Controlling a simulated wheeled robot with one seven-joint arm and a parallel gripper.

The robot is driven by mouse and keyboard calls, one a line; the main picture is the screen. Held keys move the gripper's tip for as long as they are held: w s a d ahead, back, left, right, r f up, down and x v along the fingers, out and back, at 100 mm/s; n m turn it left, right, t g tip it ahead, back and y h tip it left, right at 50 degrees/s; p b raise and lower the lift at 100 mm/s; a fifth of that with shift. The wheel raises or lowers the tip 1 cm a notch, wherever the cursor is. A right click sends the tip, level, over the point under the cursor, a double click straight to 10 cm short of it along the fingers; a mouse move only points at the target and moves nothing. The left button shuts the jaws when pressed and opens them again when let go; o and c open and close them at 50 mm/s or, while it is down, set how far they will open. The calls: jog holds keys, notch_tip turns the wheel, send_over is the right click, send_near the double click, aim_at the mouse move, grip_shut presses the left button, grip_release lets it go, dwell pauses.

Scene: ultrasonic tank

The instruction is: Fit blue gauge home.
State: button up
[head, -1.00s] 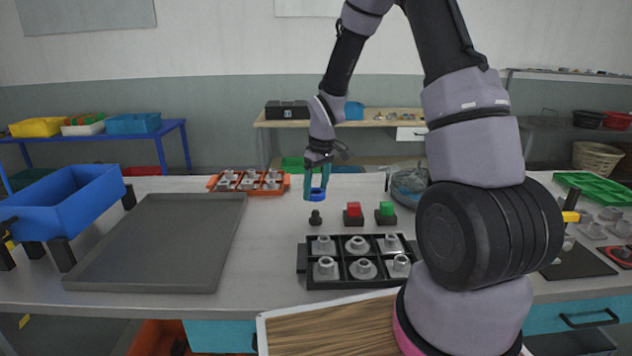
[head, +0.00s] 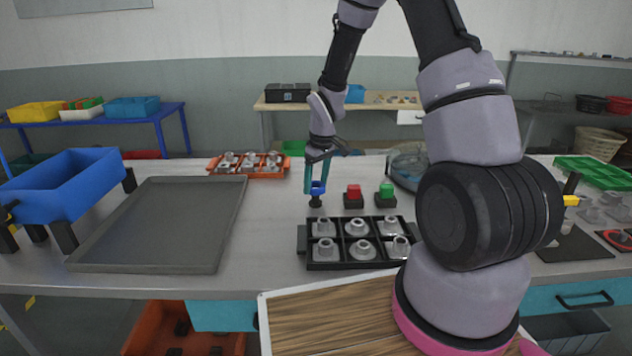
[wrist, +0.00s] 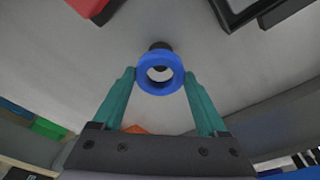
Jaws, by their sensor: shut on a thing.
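The blue gauge (head: 317,188) is a ring, held upright-axis between the teal fingers of my gripper (head: 318,184). In the wrist view the gauge (wrist: 145,83) sits between the two fingertips (wrist: 159,74), with its round hole open to view. A short black post (head: 315,203) stands on the bench just below the gauge in the head view. In the wrist view the post (wrist: 159,45) shows partly behind the ring's upper edge, and the hole shows pale bench. I cannot tell whether ring and post touch.
Red (head: 353,198) and green (head: 386,198) buttons on black bases stand right of the post. A black compartment tray (head: 302,240) with grey parts is in front. An orange tray (head: 213,166) lies behind left. A grey tray (head: 105,262) fills the left bench.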

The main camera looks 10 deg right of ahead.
jog(key=shift+f, duration=1.8)
dwell(2.7)
jog(key=o, duration=1.6)
jog(key=shift+c, duration=0.2)
jog(key=shift+r, duration=0.1)
jog(key=r, duration=0.3)
jog(key=s+r, duration=0.1)
jog(key=r, duration=0.3)
jog(key=d+r, duration=0.1)
jog(key=r, duration=0.2)
jog(key=shift+s+r, duration=0.15)
jog(key=shift+r, duration=0.1)
notch_tip(320, 180, up, 9)
jog(key=m+t, duration=0.1)
jog(key=m, duration=0.1)
send_over(316, 191)
jog(key=s+d, duration=0.1)
jog(key=d, duration=0.2)
jog(key=s+d+r+m+t, duration=0.2)
jog(key=s+r+m, duration=0.2)
jog(key=s+r, duration=0.45)
jog(key=s+d+r+m+t+y, duration=0.1)
jog(key=s+r+m+t, duration=0.1)
jog(key=s+r+m, duration=0.3)
jog(key=s+r, duration=0.4)
jog(key=s, duration=0.3)
jog(key=shift+s+d+r+t, duration=0.15)
jog(key=shift+s+r+t, duration=0.15)
jog(key=shift+s+r, duration=0.1)
